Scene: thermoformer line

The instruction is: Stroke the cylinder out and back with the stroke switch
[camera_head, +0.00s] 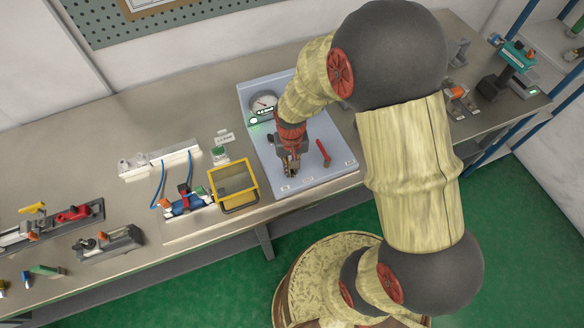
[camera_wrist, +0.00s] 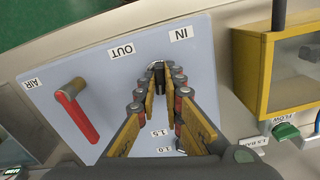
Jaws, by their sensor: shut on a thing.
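The light blue control panel (camera_head: 335,171) fills much of the wrist view (camera_wrist: 110,75), with labels AIR, OUT and IN. My gripper (camera_head: 291,173) is low over the panel's front part. In the wrist view my gripper (camera_wrist: 158,80) has its fingertips closed around a small dark switch lever (camera_wrist: 158,67), between the OUT and IN labels. The fingers hide most of the switch, so I cannot tell its position. A fixture with blue hoses and a red part, perhaps the cylinder (camera_head: 186,204), sits left of the panel.
A red lever (camera_head: 324,153) stands beside my gripper, near AIR in the wrist view (camera_wrist: 78,113). A yellow-framed guard box (camera_head: 213,188) stands left of the panel. A pressure gauge (camera_head: 264,102) is behind. Other fixtures (camera_head: 110,243) lie further left on the bench.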

